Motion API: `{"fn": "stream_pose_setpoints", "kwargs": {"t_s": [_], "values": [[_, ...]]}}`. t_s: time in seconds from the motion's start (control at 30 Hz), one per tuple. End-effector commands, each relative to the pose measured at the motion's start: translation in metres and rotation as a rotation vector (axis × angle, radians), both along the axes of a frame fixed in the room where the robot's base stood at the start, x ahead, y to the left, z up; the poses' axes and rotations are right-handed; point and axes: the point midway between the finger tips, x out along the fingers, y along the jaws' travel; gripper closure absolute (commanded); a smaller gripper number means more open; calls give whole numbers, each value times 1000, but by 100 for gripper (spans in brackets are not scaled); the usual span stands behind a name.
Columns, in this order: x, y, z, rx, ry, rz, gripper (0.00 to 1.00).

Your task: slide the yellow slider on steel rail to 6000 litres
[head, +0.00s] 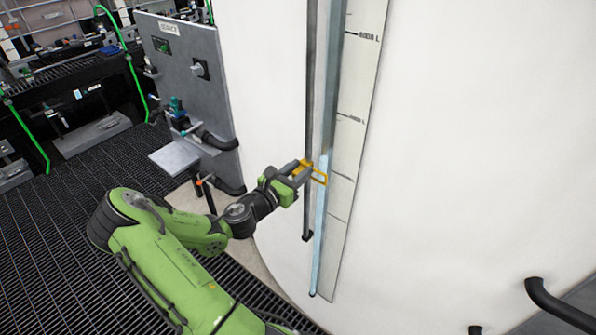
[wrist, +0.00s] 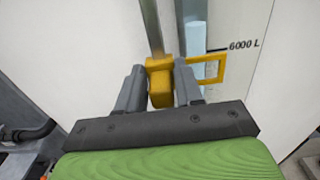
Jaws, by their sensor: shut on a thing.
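My gripper (head: 298,173) is shut on the yellow slider (head: 319,178), which sits on the dark steel rail (head: 309,100) on the white tank. In the wrist view, both fingers of my gripper (wrist: 160,84) press the sides of the slider's block (wrist: 160,83). The slider's open yellow frame reaches right, across the pale blue sight tube (head: 319,230) toward the scale board (head: 352,130). The 6000 L label (wrist: 243,45) and its tick show just above the frame in the wrist view. In the head view that label is not readable.
A grey panel (head: 185,85) with a small shelf and dark pipes stands left of the tank. Dark pipe stubs (head: 560,305) stick out at the lower right. Dark grating floor (head: 45,220) lies open at the left.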

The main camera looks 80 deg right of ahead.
Motion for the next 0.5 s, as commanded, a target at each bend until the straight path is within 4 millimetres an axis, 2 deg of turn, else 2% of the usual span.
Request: {"fn": "stream_pose_setpoints", "kwargs": {"t_s": [0.03, 0.37, 0.4, 0.5], "values": [[0, 0, 11, -3, 1, 0, 100], [0, 0, 8, -3, 1, 0, 100], [0, 0, 8, -3, 1, 0, 60], [0, 0, 8, -3, 1, 0, 49]]}}
